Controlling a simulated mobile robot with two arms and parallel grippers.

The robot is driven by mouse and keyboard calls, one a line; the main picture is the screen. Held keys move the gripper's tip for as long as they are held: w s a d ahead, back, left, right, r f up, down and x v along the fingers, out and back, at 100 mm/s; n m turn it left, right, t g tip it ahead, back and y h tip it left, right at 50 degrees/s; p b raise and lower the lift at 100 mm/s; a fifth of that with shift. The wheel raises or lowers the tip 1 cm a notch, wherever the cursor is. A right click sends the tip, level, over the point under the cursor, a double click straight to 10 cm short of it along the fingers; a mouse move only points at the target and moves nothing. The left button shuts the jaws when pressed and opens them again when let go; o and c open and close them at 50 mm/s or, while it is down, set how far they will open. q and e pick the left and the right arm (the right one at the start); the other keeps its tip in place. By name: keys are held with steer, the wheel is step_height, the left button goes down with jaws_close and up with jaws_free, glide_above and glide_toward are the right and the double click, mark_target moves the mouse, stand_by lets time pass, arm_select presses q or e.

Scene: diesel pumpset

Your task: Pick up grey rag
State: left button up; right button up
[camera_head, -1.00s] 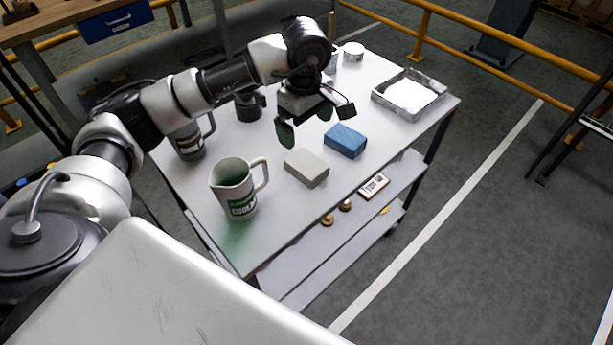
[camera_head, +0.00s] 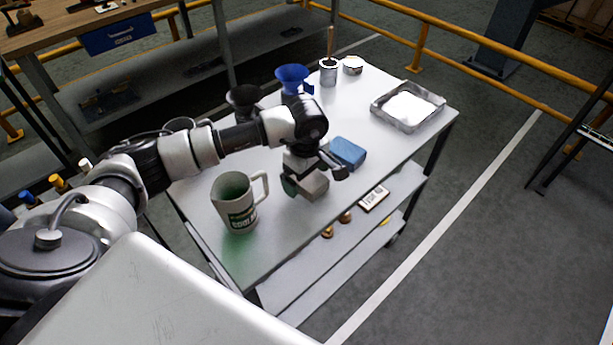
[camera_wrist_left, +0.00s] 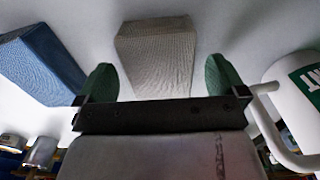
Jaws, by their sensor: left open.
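The grey rag (camera_head: 313,188), a folded pale block, lies on the white cart top (camera_head: 290,237) beside the blue rag (camera_head: 348,152). My left gripper (camera_head: 315,179) is open and points down at the grey rag, one green fingertip at each side, hiding part of it. In the left wrist view the grey rag (camera_wrist_left: 157,45) shows between and beyond the two spread green fingertips, with visible gaps at both sides. The blue rag (camera_wrist_left: 42,62) is at the left there. My right gripper is not in view.
A white pitcher with a green label (camera_head: 236,204) stands close to the left of my gripper. A blue funnel (camera_head: 293,80), a metal cup (camera_head: 328,72) and a metal tray (camera_head: 408,108) stand farther back. The lower shelf (camera_head: 330,262) holds small items.

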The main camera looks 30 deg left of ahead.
arm_select(q)
steer(key=shift+f, duration=0.25)
steer(key=c, duration=1)
steer(key=shift+r, duration=0.15)
steer(key=shift+r+b, duration=0.3)
steer(key=shift+r, duration=0.35)
step_height(320, 180, up, 3)
steer(key=shift+d+f+b, duration=0.1)
steer(key=shift+d+b, duration=0.05)
steer(key=shift+b, duration=0.25)
steer(key=d+r, duration=0.2)
steer(key=d, duration=0.1)
steer(key=s+d+r+b, duration=0.1)
steer(key=d+r, duration=0.1)
steer(key=d, duration=0.2)
steer(key=s+d+r+b, duration=0.1)
steer(key=d+r, duration=0.1)
steer(key=d, duration=0.2)
steer(key=shift+s+d+r, duration=0.1)
steer(key=shift+r, duration=0.25)
